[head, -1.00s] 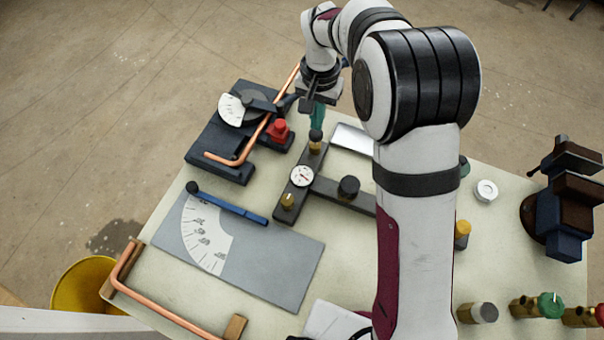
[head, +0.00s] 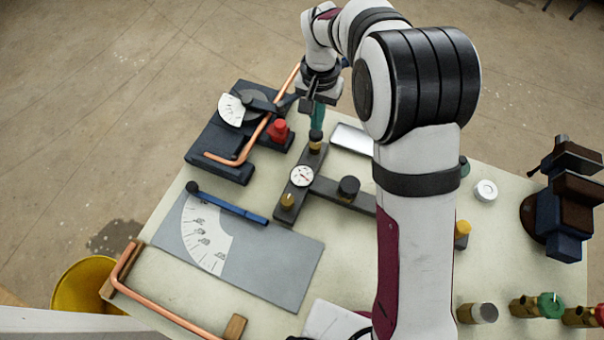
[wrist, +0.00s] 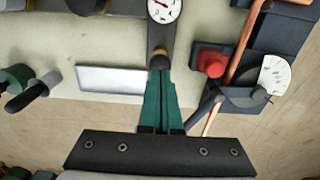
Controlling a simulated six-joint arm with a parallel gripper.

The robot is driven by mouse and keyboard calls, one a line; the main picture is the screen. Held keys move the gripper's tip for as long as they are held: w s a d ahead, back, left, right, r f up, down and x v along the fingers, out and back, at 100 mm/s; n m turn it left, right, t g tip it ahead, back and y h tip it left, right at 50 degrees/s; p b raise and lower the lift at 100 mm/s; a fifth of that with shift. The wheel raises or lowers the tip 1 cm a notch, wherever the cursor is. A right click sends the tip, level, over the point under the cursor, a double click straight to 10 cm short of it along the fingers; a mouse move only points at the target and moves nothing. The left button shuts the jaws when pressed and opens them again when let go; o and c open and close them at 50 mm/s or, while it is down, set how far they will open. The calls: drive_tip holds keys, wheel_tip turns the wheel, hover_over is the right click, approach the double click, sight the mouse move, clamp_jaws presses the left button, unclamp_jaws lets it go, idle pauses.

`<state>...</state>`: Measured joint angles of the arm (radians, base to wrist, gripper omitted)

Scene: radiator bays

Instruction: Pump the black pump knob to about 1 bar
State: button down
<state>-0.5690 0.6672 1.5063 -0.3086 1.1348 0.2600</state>
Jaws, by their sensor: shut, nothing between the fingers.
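A T-shaped dark manifold (head: 328,188) lies on the table with a round white gauge (head: 302,176) on it. The gauge also shows in the wrist view (wrist: 163,8); its reading is too small to tell. A black knob (head: 349,186) stands on the manifold's side arm. A brass fitting with a dark top (head: 315,146) stands at the far end. My gripper (head: 317,126) is shut with green fingers pointing down, its tips at or just above that dark top. Whether they touch cannot be told. The shut fingers also show in the wrist view (wrist: 161,75).
A second brass fitting (head: 288,201) is at the manifold's near end. A dark bender with a copper pipe (head: 220,158) and red knob (head: 279,130) stands left. A silver tray (head: 352,139) lies right of the gripper. A grey plate with a scale (head: 270,262) lies in front.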

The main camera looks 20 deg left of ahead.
drive_tip(key=shift+f, duration=0.65)
drive_tip(key=shift+f, duration=0.3)
idle(0.3)
drive_tip(key=shift+r, duration=1.15)
drive_tip(key=w+a+r, duration=0.3)
drive_tip(key=w+r, duration=0.2)
drive_tip(key=w, duration=0.4)
